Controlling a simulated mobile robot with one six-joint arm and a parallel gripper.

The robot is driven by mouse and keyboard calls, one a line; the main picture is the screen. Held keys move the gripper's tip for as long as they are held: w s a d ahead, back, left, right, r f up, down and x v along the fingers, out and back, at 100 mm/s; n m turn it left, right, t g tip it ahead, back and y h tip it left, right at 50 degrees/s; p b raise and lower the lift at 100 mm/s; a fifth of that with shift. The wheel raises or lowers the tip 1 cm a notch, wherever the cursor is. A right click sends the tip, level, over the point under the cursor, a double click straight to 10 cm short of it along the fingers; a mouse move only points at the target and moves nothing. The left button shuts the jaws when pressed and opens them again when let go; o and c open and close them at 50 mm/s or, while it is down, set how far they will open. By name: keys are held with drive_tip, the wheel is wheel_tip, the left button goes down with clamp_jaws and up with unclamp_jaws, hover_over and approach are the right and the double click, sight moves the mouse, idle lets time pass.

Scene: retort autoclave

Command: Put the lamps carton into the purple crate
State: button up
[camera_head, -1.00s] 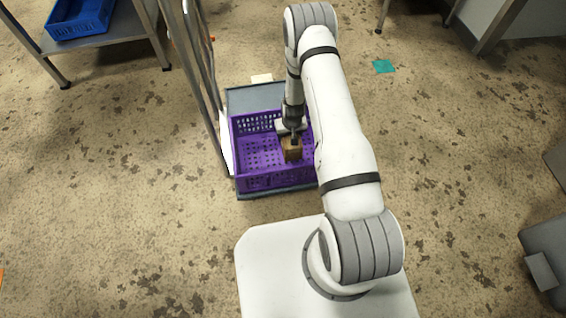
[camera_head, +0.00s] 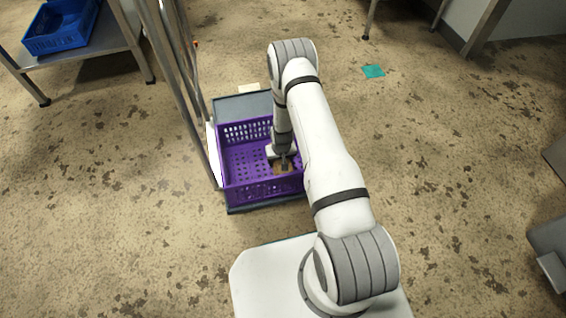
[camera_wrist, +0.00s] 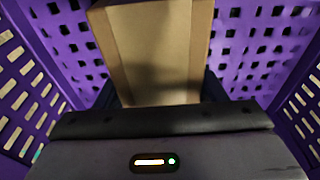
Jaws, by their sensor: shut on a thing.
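The purple crate (camera_head: 262,193) stands on a grey flat cart, open at the top, with perforated walls and floor. My gripper (camera_head: 284,164) is down inside the crate, in its right part. It is shut on the lamps carton (camera_wrist: 155,55), a plain brown box with a lengthwise seam or edge. In the head view the carton (camera_head: 279,169) shows only in part, beside and below my gripper. In the wrist view the perforated crate floor and walls surround the carton. I cannot tell whether the carton touches the crate floor. No label shows.
The grey cart (camera_head: 240,107) has upright metal rails at its left. A blue crate (camera_head: 62,27) sits on a metal shelf (camera_head: 90,50) at the upper left. A teal patch (camera_head: 373,71) lies on the floor. Open floor lies on both sides.

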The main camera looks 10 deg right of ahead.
drive_tip(key=shift+f, duration=0.15)
drive_tip(key=o, duration=1.3)
drive_tip(key=shift+c, duration=0.2)
